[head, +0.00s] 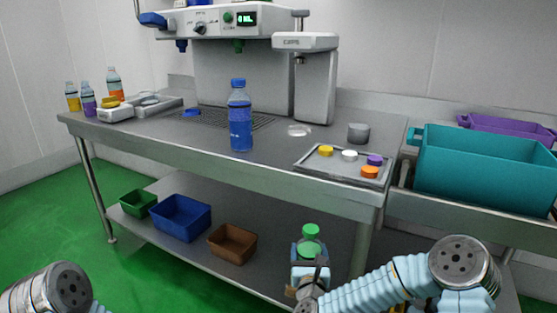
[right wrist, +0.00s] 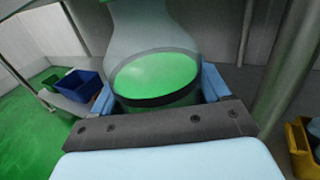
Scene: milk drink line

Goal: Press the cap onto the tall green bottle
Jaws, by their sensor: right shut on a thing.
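The green bottle (head: 309,247) is held upright by my right gripper (head: 309,277) in front of the table, at lower centre of the head view. A green cap (head: 311,230) shows at its top; I cannot tell how firmly it sits. In the right wrist view the clear bottle (right wrist: 152,35) with green liquid stands between the blue-lined fingers of the right gripper (right wrist: 158,88). Only a sliver of green shows at the top edge there. My left arm shows at the bottom left of the head view, but its gripper is out of view.
A blue bottle (head: 240,128) stands on the steel table (head: 270,153). A tray (head: 332,173) holds yellow, white, purple and orange caps. A drink machine (head: 235,80) stands behind. Teal (head: 470,170) and purple (head: 500,126) crates are at right. Small bins (head: 181,218) sit on the lower shelf.

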